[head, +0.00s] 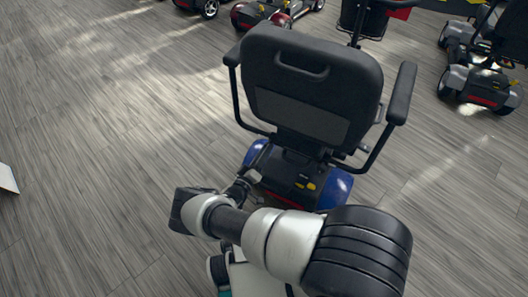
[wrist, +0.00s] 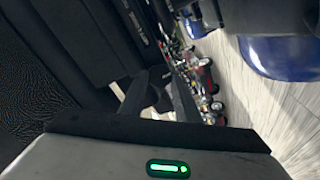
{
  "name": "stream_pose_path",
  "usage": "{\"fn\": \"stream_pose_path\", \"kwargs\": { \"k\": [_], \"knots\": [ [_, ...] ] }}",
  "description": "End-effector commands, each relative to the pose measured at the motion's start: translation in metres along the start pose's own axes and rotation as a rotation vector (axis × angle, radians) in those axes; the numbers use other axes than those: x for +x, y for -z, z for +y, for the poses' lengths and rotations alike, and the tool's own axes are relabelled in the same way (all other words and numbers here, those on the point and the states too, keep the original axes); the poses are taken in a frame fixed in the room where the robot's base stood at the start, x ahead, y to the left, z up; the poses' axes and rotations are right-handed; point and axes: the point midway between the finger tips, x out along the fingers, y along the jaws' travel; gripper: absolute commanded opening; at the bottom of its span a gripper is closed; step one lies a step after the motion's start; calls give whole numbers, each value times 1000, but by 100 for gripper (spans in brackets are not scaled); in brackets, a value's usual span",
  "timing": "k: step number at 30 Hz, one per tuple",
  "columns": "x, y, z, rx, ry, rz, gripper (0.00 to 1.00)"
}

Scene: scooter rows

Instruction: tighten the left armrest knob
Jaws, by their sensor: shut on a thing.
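The scooter seat (head: 310,85) is seen from behind in the head view, with its left armrest (head: 234,54) at the left of the picture. My gripper (wrist: 160,85) shows in the wrist view with its two dark fingers shut on a small dark rounded thing, which appears to be the left armrest knob (wrist: 151,97). Fingers and shade cover much of the knob, and its thread cannot be seen. In the head view my arm reaches low beside the left rear of the seat; the knob cannot be made out there.
The right armrest (head: 402,93) stands out on the other side. Blue rear bodywork (head: 335,188) lies under the seat, close to my arm. Other scooters (head: 480,75) stand at the back and right.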

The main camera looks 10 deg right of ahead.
Motion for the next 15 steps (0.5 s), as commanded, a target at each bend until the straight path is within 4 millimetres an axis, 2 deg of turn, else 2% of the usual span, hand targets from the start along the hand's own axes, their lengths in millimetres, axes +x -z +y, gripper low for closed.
{"fn": "stream_pose_path", "kwargs": {
  "k": [15],
  "knots": [
    [0, 0, 0, 31, -1, 0, 7]
  ]
}}
